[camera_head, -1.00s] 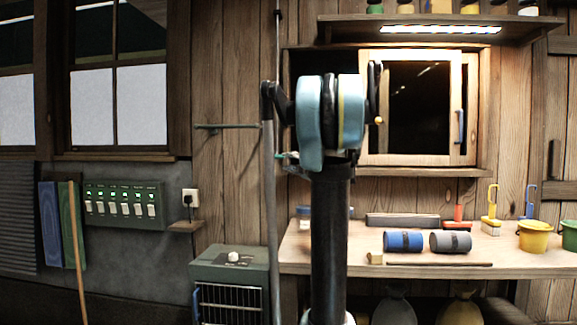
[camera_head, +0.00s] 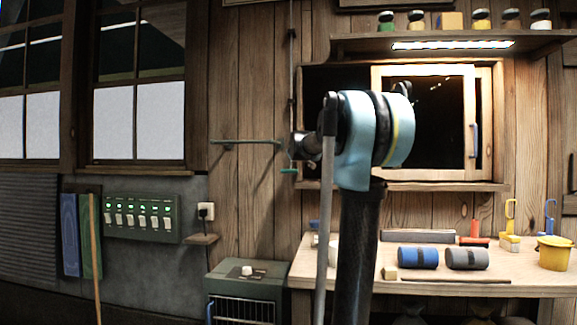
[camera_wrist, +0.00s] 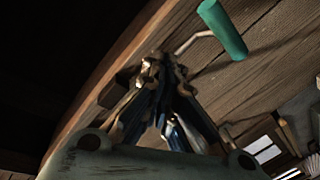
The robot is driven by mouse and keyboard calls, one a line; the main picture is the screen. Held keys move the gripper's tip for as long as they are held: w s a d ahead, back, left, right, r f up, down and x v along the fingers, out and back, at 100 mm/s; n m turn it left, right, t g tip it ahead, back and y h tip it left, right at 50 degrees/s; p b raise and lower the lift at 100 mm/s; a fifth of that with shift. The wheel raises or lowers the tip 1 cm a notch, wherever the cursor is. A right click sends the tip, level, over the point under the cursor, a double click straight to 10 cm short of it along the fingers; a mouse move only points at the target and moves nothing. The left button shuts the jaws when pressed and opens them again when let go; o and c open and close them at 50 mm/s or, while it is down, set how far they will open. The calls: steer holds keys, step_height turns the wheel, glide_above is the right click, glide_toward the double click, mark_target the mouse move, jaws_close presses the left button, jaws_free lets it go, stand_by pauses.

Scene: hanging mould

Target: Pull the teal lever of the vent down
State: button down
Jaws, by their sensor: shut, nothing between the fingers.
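The teal lever's handle (camera_wrist: 222,30) is a teal cylinder on a thin bent metal rod at the upper right of the wrist view. In the head view a small teal piece (camera_head: 289,171) shows on the wall left of my arm, partly beside my arm's links. My gripper (camera_wrist: 165,65) is shut and empty in the middle of the wrist view. Its tips are lower left of the handle and apart from it in the picture. How far apart they are in depth I cannot tell. The head view does not show the fingers clearly.
A wooden sliding window (camera_head: 425,120) is right of my arm, above a workbench (camera_head: 345,268) with rolls and tools. A thin bar (camera_head: 245,142) sticks out along the wall at left. A green switch panel (camera_head: 141,219) and a grey-green box (camera_head: 245,283) are lower left.

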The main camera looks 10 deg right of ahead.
steer(key=s+a+m+g+h, duration=0.2)
steer(key=s+a+m+g, duration=0.35)
steer(key=m, duration=0.25)
glide_above(289, 172)
steer(key=f, duration=0.3)
steer(key=shift+a+f+t, duration=0.25)
steer(key=shift+t, duration=0.1)
steer(key=shift+f, duration=0.1)
step_height(289, 172, down, 4)
steer(key=shift+f, duration=0.1)
steer(key=shift+s+f, duration=0.1)
steer(key=shift+f, duration=0.15)
steer(key=shift+s, duration=0.1)
